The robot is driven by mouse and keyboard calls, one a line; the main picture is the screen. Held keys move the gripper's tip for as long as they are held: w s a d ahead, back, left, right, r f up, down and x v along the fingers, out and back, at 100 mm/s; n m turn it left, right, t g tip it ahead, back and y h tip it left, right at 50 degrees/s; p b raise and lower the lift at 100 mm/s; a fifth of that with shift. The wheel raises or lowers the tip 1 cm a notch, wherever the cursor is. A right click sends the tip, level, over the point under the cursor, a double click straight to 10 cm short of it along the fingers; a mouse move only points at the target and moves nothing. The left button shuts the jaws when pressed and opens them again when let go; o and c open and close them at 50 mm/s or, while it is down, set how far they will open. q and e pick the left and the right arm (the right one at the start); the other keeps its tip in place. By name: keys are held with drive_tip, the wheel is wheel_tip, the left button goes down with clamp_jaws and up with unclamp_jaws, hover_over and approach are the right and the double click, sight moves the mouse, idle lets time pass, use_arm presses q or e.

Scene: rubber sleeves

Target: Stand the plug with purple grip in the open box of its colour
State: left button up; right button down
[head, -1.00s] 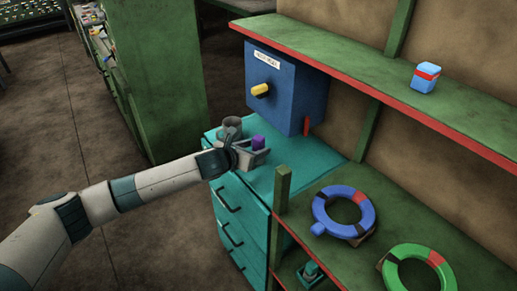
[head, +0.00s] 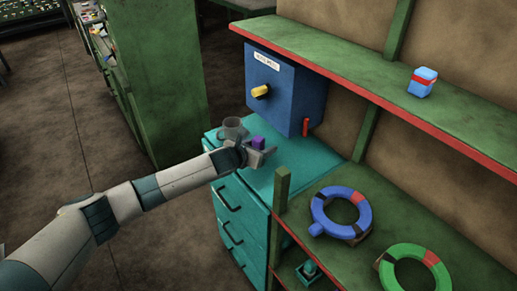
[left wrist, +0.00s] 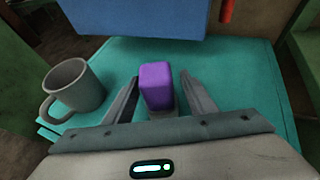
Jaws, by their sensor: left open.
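The plug's purple grip (left wrist: 157,84) stands upright between the fingers of my left gripper (left wrist: 160,98) in the left wrist view, with a gap on either side. Its lower part is hidden behind the gripper body. In the head view the purple grip (head: 258,142) shows just beyond my left gripper (head: 262,153), above the teal drawer cabinet (head: 300,160). My left gripper is open. I see no open purple box in these frames. My right gripper is not in view.
A grey mug (left wrist: 75,88) stands on the cabinet left of the gripper. A blue box with a yellow knob (head: 290,92) hangs close behind. A green shelf (head: 370,65) juts out on the right, above blue (head: 323,212) and green rings (head: 388,272).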

use_arm(q)
drive_tip(key=shift+x, duration=0.8)
drive_tip(key=shift+c, duration=0.4)
drive_tip(key=c, duration=1.2)
drive_tip(key=shift+r, duration=0.15)
wheel_tip(320, 180, up, 10)
drive_tip(key=b, duration=0.2)
